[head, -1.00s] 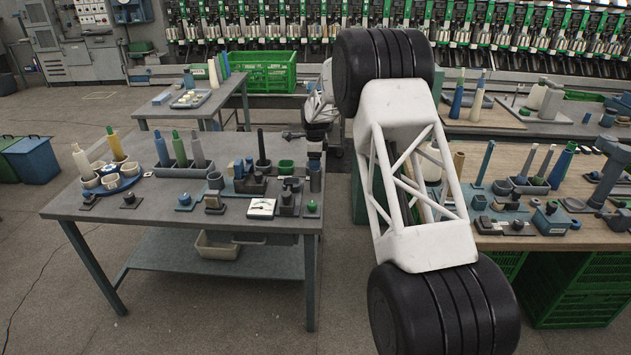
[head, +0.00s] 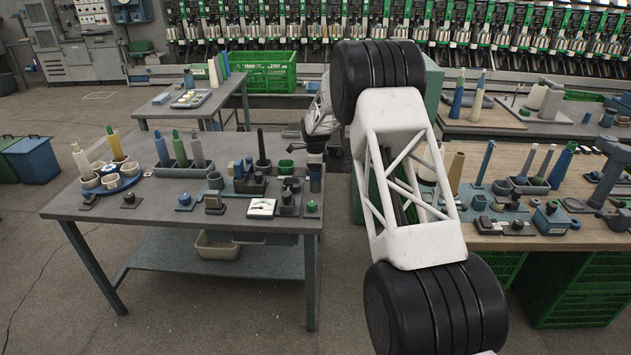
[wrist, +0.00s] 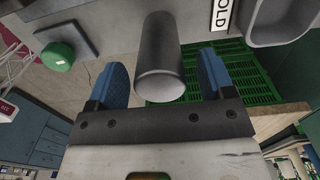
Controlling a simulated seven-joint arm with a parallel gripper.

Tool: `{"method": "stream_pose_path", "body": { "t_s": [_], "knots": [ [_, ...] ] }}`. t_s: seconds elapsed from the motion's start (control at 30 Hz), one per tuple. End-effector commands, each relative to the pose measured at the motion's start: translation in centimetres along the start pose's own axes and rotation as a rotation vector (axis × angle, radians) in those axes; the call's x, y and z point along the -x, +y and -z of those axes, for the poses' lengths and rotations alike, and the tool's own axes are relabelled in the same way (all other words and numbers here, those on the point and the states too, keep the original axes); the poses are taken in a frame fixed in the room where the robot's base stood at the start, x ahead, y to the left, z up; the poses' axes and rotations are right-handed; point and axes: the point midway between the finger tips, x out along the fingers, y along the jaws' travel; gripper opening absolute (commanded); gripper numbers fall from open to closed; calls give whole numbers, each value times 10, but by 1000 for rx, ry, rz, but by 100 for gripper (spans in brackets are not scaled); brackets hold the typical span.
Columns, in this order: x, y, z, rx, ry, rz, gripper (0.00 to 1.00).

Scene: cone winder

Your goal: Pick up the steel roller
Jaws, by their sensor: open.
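The steel roller (wrist: 160,62) is a plain grey cylinder in the middle of the wrist view, with its rounded end toward my gripper. In the head view it seems to be the upright grey cylinder (head: 315,184) at the right edge of the left table. My gripper (wrist: 162,68) is open, with one blue finger on each side of the roller. A gap shows between the roller and each finger, and nothing is held. In the head view my gripper (head: 315,160) is small, just above the roller, and its fingers are hard to make out.
A green knob (wrist: 58,57) and a grey tray (wrist: 282,22) lie near the roller in the wrist view. Blocks and fixtures crowd the left table (head: 120,211) beside it. The right bench (head: 510,158) stands beyond a gap. A green crate (wrist: 235,75) shows below.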

Motion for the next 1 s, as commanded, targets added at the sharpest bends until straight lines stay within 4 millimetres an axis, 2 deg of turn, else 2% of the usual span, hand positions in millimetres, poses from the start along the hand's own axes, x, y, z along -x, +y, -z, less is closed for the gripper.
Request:
{"method": "stream_pose_path", "body": {
  "t_s": [0.1,0.23,0.8,1.0],
  "knots": [
    [-14,0,0,0,0,-1,75],
    [-20,0,0,0,0,-1,75],
    [-20,0,0,0,0,0,75],
    [-20,0,0,0,0,0,45]
  ]
}}
